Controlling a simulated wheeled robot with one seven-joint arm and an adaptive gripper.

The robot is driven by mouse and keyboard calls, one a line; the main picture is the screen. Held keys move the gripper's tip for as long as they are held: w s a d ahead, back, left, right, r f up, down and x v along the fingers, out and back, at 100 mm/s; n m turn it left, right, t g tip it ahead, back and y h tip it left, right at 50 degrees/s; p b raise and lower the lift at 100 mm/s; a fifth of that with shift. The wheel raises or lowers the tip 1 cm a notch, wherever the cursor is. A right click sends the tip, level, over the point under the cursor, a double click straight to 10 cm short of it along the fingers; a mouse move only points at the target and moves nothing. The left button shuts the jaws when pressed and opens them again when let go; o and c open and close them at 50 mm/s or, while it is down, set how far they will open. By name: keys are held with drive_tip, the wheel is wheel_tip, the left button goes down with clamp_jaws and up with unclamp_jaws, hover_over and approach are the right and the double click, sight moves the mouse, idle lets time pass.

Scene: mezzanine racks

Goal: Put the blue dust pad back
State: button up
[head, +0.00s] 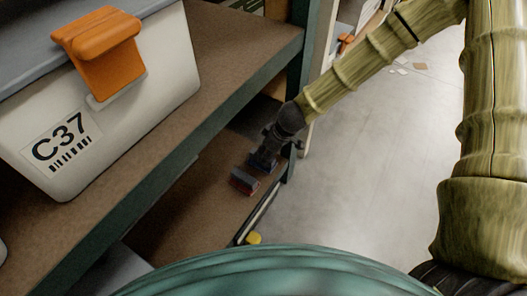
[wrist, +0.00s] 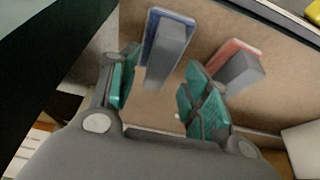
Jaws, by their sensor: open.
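The blue dust pad (wrist: 180,19), a flat blue plate with a grey block handle, lies on the brown lower shelf board in the wrist view. My gripper (wrist: 160,62) is open, with teal-padded fingers on either side of the near part of the grey handle; I cannot tell whether they touch it. In the head view my gripper (head: 268,158) is low over the lower shelf, largely hiding the blue pad. A red pad (wrist: 236,46) with a similar grey handle lies to the right, apart from the fingers; it also shows in the head view (head: 243,182).
The upper shelf (head: 225,50) carries a white bin (head: 130,110) marked C37 with an orange latch. A green rack post (head: 299,75) stands close to my arm. A yellow round object (head: 253,238) is by the shelf's front edge. Grey floor (head: 370,170) is open at right.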

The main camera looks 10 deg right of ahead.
drive_tip(key=p+v, duration=0.4)
drive_tip(key=v, duration=0.4)
drive_tip(key=shift+r, duration=0.3)
drive_tip(key=shift+d, duration=0.1)
